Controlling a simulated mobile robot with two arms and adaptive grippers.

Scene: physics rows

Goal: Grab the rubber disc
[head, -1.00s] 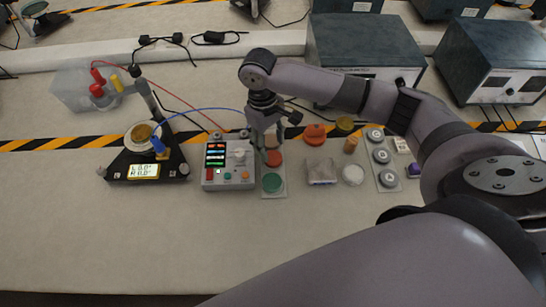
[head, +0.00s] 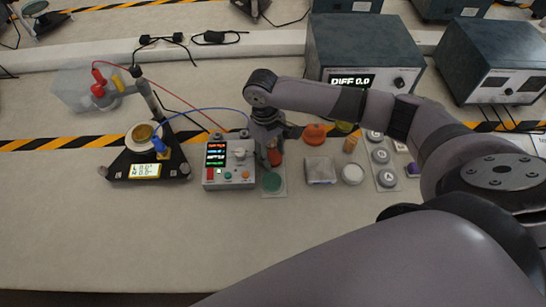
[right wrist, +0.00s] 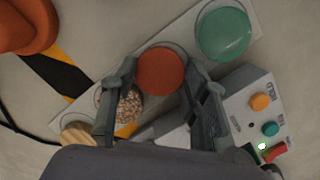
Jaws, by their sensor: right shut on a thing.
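A sample strip (right wrist: 70,118) holds a row of discs: a green one (right wrist: 223,34), a red-orange one (right wrist: 161,71), a speckled one (right wrist: 122,103) and a pale wooden one (right wrist: 78,132). I take the red-orange disc as the rubber disc. My right gripper (right wrist: 160,68) has its two fingers on either side of this disc, shut on it, low over the strip. In the head view the right gripper (head: 271,150) hides the strip's far part; the red-orange disc (head: 275,158) shows partly, and the green disc (head: 272,182) is clear. My left gripper is not in view.
A grey control box (head: 229,170) with lit display stands close left of the gripper. A black scale (head: 147,164) is farther left. The table's front is clear.

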